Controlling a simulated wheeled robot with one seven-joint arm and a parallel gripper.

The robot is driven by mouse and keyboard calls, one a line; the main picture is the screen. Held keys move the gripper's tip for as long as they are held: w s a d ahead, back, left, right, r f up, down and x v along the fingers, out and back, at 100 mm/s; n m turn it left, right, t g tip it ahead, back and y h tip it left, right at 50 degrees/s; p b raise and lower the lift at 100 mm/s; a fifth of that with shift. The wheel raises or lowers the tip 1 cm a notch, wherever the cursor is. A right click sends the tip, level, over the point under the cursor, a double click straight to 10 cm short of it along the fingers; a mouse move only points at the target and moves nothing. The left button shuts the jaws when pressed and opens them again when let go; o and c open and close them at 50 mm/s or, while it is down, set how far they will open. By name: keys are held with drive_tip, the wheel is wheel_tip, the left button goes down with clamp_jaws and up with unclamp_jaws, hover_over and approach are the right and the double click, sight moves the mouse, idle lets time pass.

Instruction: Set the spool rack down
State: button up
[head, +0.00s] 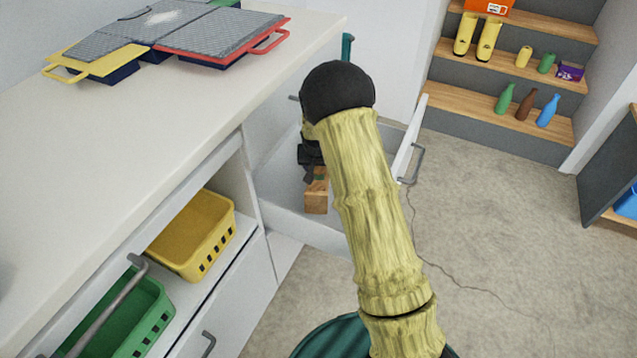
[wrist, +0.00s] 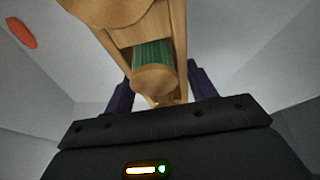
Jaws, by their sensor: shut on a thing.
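The spool rack (head: 316,198) is a light wooden piece with a green thread spool in it. In the head view it is inside an open white drawer (head: 281,187), partly hidden by my arm. In the wrist view the rack (wrist: 177,22) fills the top middle, with the green spool (wrist: 152,54) and a round wooden end facing the camera. My gripper (wrist: 155,92) is shut on the rack, with a dark finger on each side. It also shows dark above the rack in the head view (head: 311,172). Whether the rack touches the drawer floor cannot be told.
The drawer walls surround my gripper closely. An orange-red oval thing (wrist: 20,33) lies at the upper left in the wrist view. Folded grey-topped trays (head: 160,40) lie on the counter.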

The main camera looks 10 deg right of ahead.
drive_tip(key=shift+a, duration=0.1)
wheel_tip(320, 180, down, 5)
drive_tip(key=b, duration=0.3)
drive_tip(key=shift+w+r, duration=0.1)
drive_tip(key=shift+r, duration=0.1)
drive_tip(key=shift+f, duration=0.1)
drive_tip(key=o, duration=1.3)
drive_tip(key=shift+c, duration=0.2)
drive_tip(key=p+v, duration=0.3)
drive_tip(key=v, duration=0.9)
